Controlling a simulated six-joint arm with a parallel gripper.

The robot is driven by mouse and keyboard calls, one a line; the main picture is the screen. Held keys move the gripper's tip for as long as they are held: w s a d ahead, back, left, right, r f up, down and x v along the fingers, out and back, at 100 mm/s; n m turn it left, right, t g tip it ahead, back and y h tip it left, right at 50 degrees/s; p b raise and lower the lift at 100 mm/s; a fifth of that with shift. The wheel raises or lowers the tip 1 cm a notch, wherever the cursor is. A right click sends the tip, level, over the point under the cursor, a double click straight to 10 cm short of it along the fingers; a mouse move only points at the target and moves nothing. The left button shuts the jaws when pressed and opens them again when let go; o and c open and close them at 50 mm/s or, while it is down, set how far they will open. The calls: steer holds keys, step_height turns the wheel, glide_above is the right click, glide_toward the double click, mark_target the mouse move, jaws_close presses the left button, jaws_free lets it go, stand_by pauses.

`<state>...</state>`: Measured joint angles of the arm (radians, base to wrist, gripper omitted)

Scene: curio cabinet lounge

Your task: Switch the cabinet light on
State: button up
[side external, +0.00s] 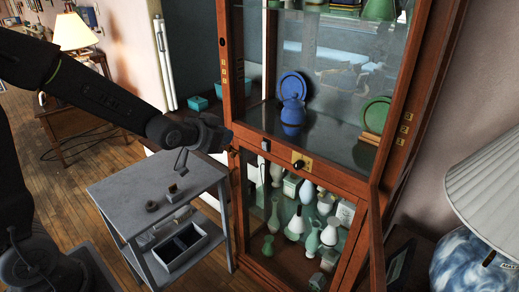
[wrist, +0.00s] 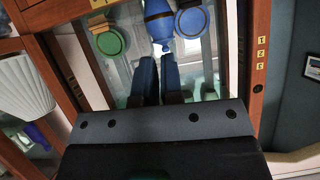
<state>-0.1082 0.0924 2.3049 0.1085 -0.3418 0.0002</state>
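The wooden curio cabinet (side external: 235,60) stands upright right of centre in the side view, with glass fronts above and below. On its middle rail are a brass plate with a black knob (side external: 299,164) and, left of it, a small pale square fitting (side external: 265,145). I cannot tell which of these works the light, or whether the light is on. My gripper (side external: 229,139) is beside the cabinet's left front post, left of both fittings. In the wrist view my gripper's two fingers (wrist: 158,62) lie close together, with nothing seen between them.
A grey cart (side external: 125,190) with small items stands below my arm. Behind the glass are a blue vase (side external: 292,105), a blue plate (side external: 295,82) and a green plate (side external: 377,113). Pale vases (side external: 328,232) fill the lower case. A white-shaded lamp (side external: 485,185) stands right.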

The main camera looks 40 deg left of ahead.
mark_target(265, 146)
steer(key=w+f+t, duration=0.1)
steer(key=w+f, duration=0.1)
steer(key=w+a+f+t, duration=0.1)
steer(key=w+f, duration=0.1)
steer(key=f, duration=0.1)
steer(key=w+a+f+t, duration=0.1)
steer(key=w+f, duration=0.1)
steer(key=f, duration=0.1)
steer(key=shift+f+t+h, duration=0.15)
steer(key=shift+t+h, duration=0.15)
steer(key=shift+t, duration=0.1)
jaws_close()
step_height(265, 146, down, 9)
steer(key=s+a+t, duration=0.1)
steer(key=s+t, duration=0.1)
steer(key=t, duration=0.2)
steer(key=shift+s, duration=0.35)
steer(key=shift+r, duration=0.2)
steer(key=w+r, duration=0.1)
steer(key=w, duration=0.3)
steer(key=w+r, duration=0.1)
steer(key=w, duration=0.4)
steer(key=w+r, duration=0.1)
steer(key=w, duration=0.3)
steer(key=shift+w, duration=0.4)
